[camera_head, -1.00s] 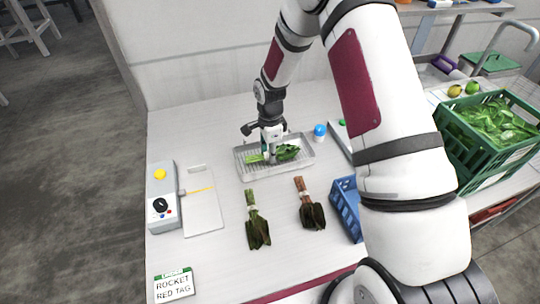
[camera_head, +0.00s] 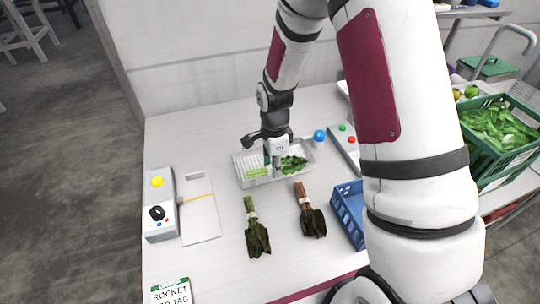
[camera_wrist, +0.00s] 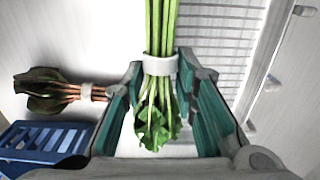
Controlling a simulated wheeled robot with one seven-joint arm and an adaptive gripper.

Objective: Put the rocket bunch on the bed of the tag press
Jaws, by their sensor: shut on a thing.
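A bunch with bright green leaves (camera_head: 294,164) and pale green stems, taken as the rocket, is in my gripper (camera_head: 276,166) over the wire tray (camera_head: 240,179). In the wrist view its white band (camera_wrist: 161,66) and stems lie between the fingers (camera_wrist: 163,105), leaves toward the palm. I cannot tell whether the bunch touches the tray. The tag press (camera_head: 160,202) stands at the left of the table, with a yellow button, a black knob and a flat pale bed (camera_head: 201,222) crossed by a yellow strip. The bed is empty.
Two dark-leaved bunches lie in front, one green-stemmed (camera_head: 257,236), one red-stemmed (camera_head: 312,220). A blue basket (camera_head: 348,212) is right of them, a blue-topped item (camera_head: 319,137) behind. A card (camera_head: 171,292) reads rocket and partly "red tag". Table between tray and press is clear.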

